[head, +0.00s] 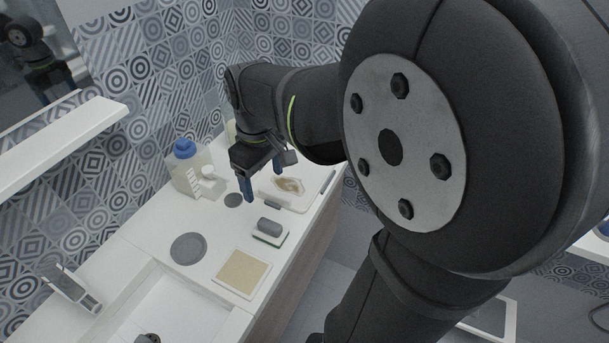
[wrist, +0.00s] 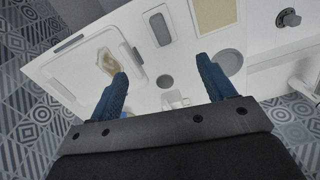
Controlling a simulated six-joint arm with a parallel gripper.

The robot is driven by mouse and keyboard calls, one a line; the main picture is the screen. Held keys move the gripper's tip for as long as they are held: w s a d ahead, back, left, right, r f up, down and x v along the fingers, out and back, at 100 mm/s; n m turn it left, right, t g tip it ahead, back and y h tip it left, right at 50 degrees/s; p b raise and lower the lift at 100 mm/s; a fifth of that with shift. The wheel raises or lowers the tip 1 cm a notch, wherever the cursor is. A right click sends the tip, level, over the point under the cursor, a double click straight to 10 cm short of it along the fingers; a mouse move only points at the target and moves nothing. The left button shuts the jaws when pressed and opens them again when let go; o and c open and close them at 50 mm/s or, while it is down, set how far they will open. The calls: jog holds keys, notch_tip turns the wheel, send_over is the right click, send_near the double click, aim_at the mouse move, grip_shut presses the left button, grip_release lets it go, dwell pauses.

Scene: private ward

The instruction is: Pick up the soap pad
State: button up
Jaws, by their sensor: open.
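A small grey block on a white base with a dark lower edge (head: 269,229) lies on the white counter; it looks most like the soap pad, though I cannot be sure. It also shows in the wrist view (wrist: 159,26), ahead of and between my fingers. My gripper (head: 263,176) is open and empty above the counter, farther back than this pad and apart from it. In the wrist view my gripper's two blue fingers (wrist: 162,69) are spread wide. A flat beige square with a white border (head: 242,272) lies nearer the sink.
A white tray (head: 318,192) with a brown-marked item (head: 289,185) lies near the pad. Round grey discs (head: 188,249) (head: 233,200) lie on the counter. A blue-capped bottle (head: 185,170) stands by the tiled wall. The sink (head: 170,312) is at the front.

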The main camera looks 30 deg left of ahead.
aim_at(269, 223)
jog(key=shift+n, duration=0.8)
notch_tip(269, 223, down, 18)
jog(key=shift+s+r, duration=0.1)
jog(key=shift+r, duration=0.15)
jog(key=c, duration=1)
jog(key=shift+c, duration=0.2)
jog(key=shift+r, duration=0.1)
